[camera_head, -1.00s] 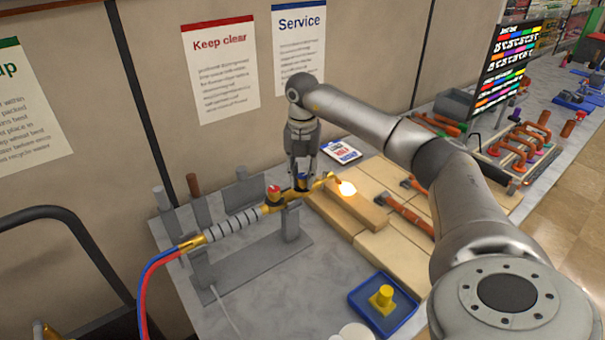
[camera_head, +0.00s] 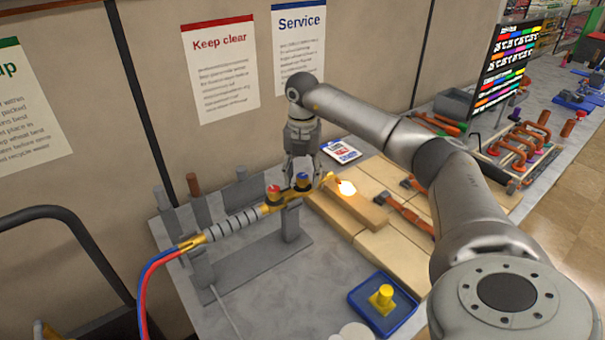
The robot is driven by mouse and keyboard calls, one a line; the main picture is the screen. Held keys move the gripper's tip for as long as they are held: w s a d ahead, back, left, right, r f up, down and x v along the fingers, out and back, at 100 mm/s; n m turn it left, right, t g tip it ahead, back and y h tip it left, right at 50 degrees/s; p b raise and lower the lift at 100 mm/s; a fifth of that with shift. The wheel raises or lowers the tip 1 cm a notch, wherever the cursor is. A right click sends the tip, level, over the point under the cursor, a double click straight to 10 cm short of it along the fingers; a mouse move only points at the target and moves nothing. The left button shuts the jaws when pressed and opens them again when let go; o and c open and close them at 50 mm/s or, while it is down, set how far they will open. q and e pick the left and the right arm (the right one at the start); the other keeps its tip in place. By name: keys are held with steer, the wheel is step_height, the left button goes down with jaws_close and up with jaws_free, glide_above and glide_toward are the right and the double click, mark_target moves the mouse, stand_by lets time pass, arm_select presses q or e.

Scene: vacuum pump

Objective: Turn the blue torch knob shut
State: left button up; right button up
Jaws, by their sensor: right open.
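The blue knob (camera_head: 302,180) sits on top of the brass torch body near the tip. The red knob (camera_head: 273,191) is to its left. My right gripper (camera_head: 301,174) points down from above, just behind and over the blue knob, with its fingers apart. The blue knob shows in front of the fingers; I cannot tell whether they touch it. My left gripper is not in view.
The flame plays over a wooden block (camera_head: 365,212) on pale bricks. A blue tray (camera_head: 356,296) with a yellow piece (camera_head: 382,298) stands at the front. A hammer (camera_head: 408,213) and a rack of orange clamps (camera_head: 520,145) are to the right. A wall stands close behind.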

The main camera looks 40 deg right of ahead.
mark_target(303, 176)
step_height(303, 176, up, 12)
stand_by(0.5)
stand_by(0.5)
